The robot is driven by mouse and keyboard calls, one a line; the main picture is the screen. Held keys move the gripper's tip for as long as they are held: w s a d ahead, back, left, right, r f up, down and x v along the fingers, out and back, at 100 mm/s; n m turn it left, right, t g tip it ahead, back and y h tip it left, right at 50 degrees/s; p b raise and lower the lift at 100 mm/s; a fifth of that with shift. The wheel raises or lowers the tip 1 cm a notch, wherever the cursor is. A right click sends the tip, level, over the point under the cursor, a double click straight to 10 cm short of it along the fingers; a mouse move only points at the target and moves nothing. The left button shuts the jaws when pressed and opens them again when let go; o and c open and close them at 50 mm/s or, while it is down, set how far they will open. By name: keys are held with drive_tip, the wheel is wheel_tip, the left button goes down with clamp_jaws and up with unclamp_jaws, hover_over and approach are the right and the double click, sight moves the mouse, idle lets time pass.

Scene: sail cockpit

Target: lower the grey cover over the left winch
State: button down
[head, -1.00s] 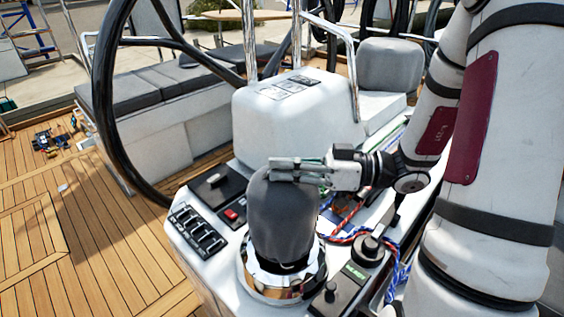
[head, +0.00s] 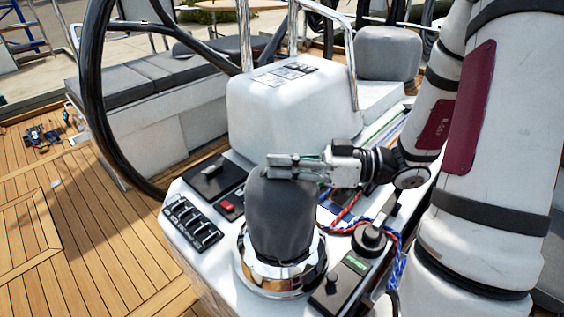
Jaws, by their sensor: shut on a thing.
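The grey cover (head: 277,222) stands upright over the chrome left winch (head: 268,282) on the white console. Its lower edge is around the top of the winch, and the chrome base shows below it. My gripper (head: 288,168) lies across the top of the cover from the right, shut on its upper part. The far finger and the top of the winch are hidden.
A black steering wheel (head: 92,92) stands behind at left. Switches (head: 192,224), a red button (head: 230,206), a black knob (head: 369,238) and red and blue ropes (head: 345,212) surround the winch. A white box (head: 295,112) rises behind. Another grey cover (head: 388,53) sits at the back right.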

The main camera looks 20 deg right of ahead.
idle(0.3)
drive_tip(key=c, duration=1.1)
unclamp_jaws()
drive_tip(key=shift+r+p, duration=1.9)
drive_tip(key=shift+r, duration=2.55)
